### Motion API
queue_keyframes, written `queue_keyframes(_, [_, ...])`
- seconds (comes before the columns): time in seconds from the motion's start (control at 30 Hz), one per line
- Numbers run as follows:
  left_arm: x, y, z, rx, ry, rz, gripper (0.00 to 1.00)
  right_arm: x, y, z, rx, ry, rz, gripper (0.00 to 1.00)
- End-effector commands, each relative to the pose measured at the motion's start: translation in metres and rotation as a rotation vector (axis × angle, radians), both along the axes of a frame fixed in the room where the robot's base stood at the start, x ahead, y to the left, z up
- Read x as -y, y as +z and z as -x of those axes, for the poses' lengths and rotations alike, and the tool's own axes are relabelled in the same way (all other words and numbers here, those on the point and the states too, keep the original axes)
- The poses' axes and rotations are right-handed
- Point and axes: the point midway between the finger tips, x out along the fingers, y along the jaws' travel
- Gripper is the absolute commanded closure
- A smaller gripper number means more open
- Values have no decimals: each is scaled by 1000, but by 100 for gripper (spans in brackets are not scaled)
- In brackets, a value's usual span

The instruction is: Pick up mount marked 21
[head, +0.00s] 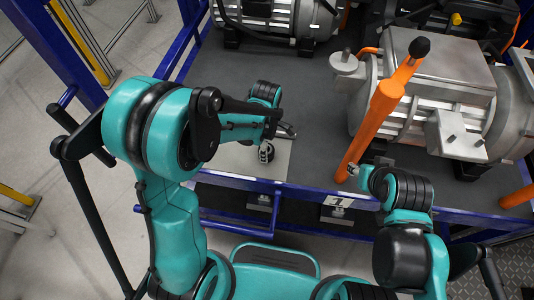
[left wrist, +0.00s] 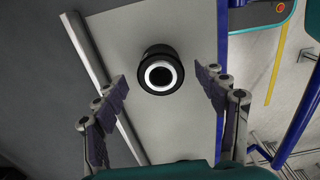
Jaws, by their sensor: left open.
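A short black round mount (head: 267,153) stands on a light grey plate at the front edge of the bench. In the left wrist view the mount (left wrist: 160,73) shows a white ring on its top; no number can be read. My left gripper (head: 276,140) is over the plate, close to the mount and partly covering it. In the left wrist view my left gripper (left wrist: 162,88) is open, with one finger on each side of the mount and gaps between. My right arm's end (head: 358,173) is by the orange post; its fingers do not show clearly.
The light grey plate (head: 232,158) lies on the dark bench top (head: 310,100). A blue rail (head: 240,183) runs along the front edge. An orange post (head: 372,120) and a large silver drive unit (head: 440,85) stand to the right. Another motor (head: 270,15) is at the back.

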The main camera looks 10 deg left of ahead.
Motion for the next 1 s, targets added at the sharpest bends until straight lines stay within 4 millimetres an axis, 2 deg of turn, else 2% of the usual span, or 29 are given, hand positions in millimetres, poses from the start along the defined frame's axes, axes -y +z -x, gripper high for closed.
queue_keyframes(0.03, [0,-12,0,0,0,0,28,0,-7,0,0,0,0,60])
queue_keyframes(0.1, [0,-19,0,0,0,0,28,0,-9,0,0,0,0,60])
queue_keyframes(0.33, [0,-20,1,0,-1,0,28,0,-8,0,0,0,0,60])
queue_keyframes(0.37, [0,-20,1,0,-1,0,34,0,-7,0,0,0,0,60])
queue_keyframes(0.6, [0,-20,0,0,-1,0,97,0,-8,0,0,0,0,60])
queue_keyframes(0.63, [0,-19,0,0,-1,0,100,0,-8,0,0,0,0,60])
queue_keyframes(0.87, [0,-19,0,0,-1,0,100,0,-7,0,0,0,0,60])
queue_keyframes(1.0, [0,-11,0,1,-1,0,100,0,-4,0,0,0,0,60])
